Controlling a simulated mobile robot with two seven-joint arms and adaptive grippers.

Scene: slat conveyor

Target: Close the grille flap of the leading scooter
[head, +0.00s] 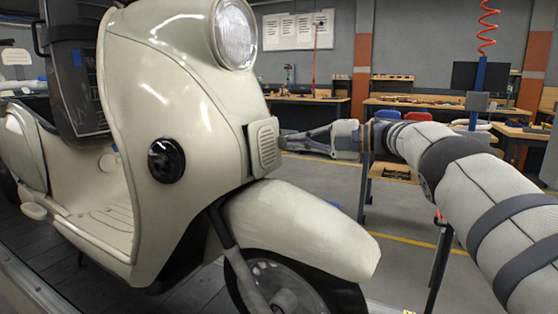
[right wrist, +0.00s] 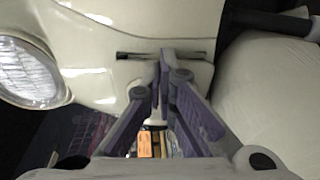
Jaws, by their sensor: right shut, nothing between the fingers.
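The leading scooter (head: 190,90) is cream and stands upright, its front toward the right. Its ribbed grille flap (head: 266,147) is on the nose below the headlight (head: 236,34). The flap stands out from the body with a step along its left edge; its exact angle is hard to tell. My right gripper (head: 284,140) is shut and empty, its fingertips at the flap's right side; I cannot tell whether they touch. In the right wrist view the shut fingertips (right wrist: 165,57) are beside a dark slot (right wrist: 135,55) in the cream body. My left gripper is out of view.
The front fender (head: 300,225) bulges out below the gripper, with the wheel under it. A dark box-like object (head: 78,85) stands at the scooter's left. Workbenches (head: 440,105) are at the back. The floor right of the scooter is partly free.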

